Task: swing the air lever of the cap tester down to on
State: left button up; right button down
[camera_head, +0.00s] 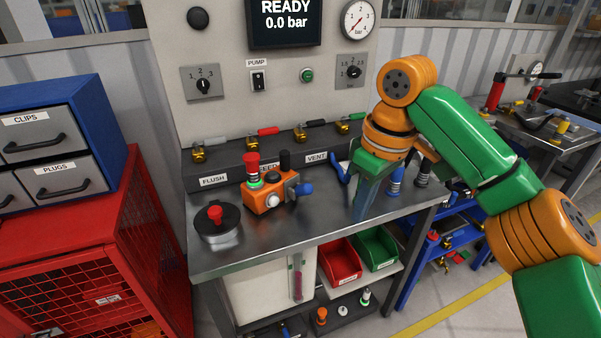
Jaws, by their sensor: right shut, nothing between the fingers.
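My right gripper (362,202) reaches in from the right and is shut and empty, fingers pointing down over the right part of the steel bench. A blue handle (341,172) shows just left of it; I cannot tell whether they touch, and its base is partly hidden. An orange block (266,198) stands left of the gripper, with a red knob, a black knob and a blue lever (304,189) on its right side. I cannot tell for sure which part is the cap tester. My left gripper is out of view.
A dark round pot (217,224) with a red knob stands at the bench's front left. Several small valves line the back ledge (227,171). Blue (395,182) and dark fittings stand right of the gripper. The display reads READY, 0.0 bar. The bench's front middle is clear.

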aim_at(302, 190)
jog(key=i+j, duration=0.25)
jog(key=i, duration=0.2)
jog(key=i+j, duration=0.25)
jog(key=i, duration=0.25)
jog(key=k+l, duration=0.1)
